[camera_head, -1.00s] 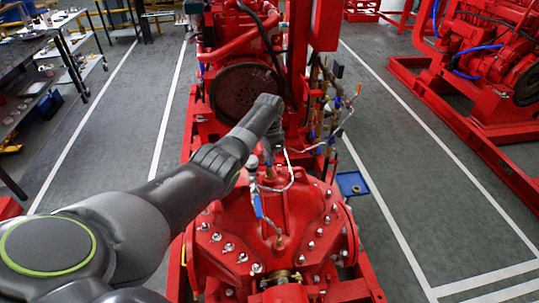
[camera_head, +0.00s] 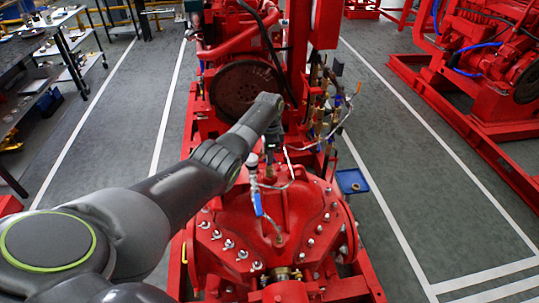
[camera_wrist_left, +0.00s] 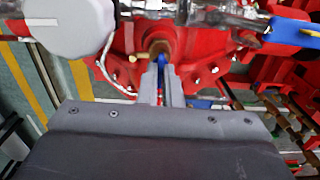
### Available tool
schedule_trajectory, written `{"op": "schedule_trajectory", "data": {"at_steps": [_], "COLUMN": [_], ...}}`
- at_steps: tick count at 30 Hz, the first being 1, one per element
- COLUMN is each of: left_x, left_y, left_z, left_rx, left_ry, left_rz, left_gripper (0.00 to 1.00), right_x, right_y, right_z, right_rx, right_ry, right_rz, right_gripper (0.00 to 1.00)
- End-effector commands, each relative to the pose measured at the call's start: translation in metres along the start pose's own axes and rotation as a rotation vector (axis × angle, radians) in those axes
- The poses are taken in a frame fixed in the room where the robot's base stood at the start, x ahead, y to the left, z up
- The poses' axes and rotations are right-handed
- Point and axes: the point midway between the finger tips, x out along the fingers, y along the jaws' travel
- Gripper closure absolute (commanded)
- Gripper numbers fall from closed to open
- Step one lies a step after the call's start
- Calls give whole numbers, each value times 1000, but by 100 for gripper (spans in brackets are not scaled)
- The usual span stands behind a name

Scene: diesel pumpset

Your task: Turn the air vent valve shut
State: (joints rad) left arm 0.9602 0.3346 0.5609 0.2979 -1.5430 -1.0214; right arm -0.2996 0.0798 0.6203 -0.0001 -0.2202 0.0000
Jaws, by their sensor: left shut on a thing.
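My left gripper (camera_head: 270,158) reaches down over the top of the red pump casing. In the left wrist view its two fingers (camera_wrist_left: 162,84) are shut on a thin blue lever (camera_wrist_left: 160,61), which looks like the handle of the air vent valve. A brassy valve part (camera_wrist_left: 139,57) shows just past the fingertips. In the head view my wrist and fingers hide most of this valve. A second valve with a blue handle (camera_head: 257,203) stands nearer on the pump and is not in my grip. My right gripper is not in view.
The red pump casing (camera_head: 310,215) with several bolts lies below the gripper. A white-capped fitting (camera_head: 252,162) and a bent metal pipe (camera_head: 289,165) are close beside it. A pipe cluster (camera_head: 322,110) stands behind right.

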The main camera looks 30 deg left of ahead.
Motion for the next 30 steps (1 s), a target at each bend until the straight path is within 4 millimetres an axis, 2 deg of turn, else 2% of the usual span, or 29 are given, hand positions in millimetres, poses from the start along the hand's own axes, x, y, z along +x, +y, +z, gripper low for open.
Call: {"op": "schedule_trajectory", "data": {"at_steps": [3,4,8,20,26,30], "left_x": [-2,-2,-1,-6,-33,-63], "left_y": [-1,-1,-1,-1,-1,-1], "left_z": [0,0,0,0,0,0], "left_rx": [2,1,1,0,0,1], "left_ry": [2,2,1,2,2,2], "left_rz": [-3,-3,-3,-3,-5,-7], "left_gripper": [100,91,74,73,73,73], "right_x": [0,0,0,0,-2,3], "right_y": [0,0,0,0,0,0], "right_z": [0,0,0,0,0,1], "right_rx": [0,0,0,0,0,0], "right_ry": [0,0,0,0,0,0], "right_rz": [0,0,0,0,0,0], "right_gripper": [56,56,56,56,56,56]}}
